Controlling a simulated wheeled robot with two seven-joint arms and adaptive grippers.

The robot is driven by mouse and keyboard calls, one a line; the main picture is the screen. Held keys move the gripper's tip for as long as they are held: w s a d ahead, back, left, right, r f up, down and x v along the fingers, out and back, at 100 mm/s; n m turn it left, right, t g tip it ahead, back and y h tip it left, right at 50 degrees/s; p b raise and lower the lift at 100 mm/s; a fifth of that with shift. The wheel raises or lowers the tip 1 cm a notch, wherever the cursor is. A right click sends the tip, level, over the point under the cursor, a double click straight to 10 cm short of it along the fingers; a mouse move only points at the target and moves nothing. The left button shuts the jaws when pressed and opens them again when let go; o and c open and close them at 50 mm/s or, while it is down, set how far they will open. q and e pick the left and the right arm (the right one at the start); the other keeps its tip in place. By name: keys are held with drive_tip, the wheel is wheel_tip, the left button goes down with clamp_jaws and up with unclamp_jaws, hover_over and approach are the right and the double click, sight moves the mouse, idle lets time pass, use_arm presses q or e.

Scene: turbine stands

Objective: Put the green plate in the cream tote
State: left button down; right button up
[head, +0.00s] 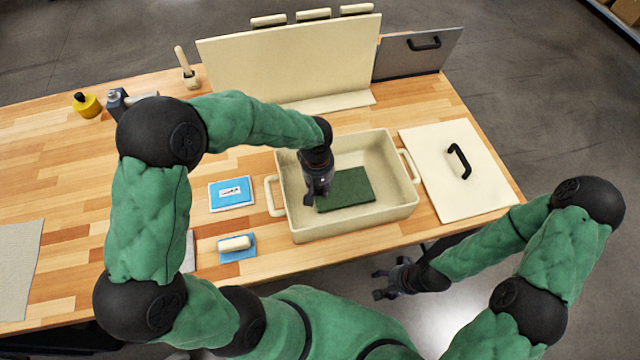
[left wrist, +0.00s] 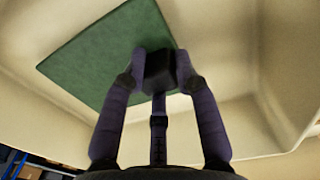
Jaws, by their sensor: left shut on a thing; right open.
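My left gripper (head: 318,194) reaches down into the tote at the plate's left edge. In the left wrist view its fingers (left wrist: 158,75) are closed together at the plate's edge, shut on it. Whether the plate rests flat on the tote floor is hard to tell. My right gripper (head: 388,282) is open and empty, in front of the table edge.
A cream lid with a black handle (head: 455,170) lies right of the tote. A cream upright panel (head: 290,62) stands behind it, beside a grey panel (head: 415,55). Blue items (head: 231,193) and a blue pad with a cream piece (head: 237,247) lie left of the tote.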

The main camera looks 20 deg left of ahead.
use_arm(q)
drive_tip(key=shift+f, duration=0.35)
idle(0.5)
drive_tip(key=c, duration=1)
unclamp_jaws()
drive_tip(key=o, duration=0.3)
drive_tip(key=shift+s+a+r+p, duration=0.1)
drive_tip(key=shift+r+p, duration=1.95)
drive_tip(key=shift+r, duration=1.5)
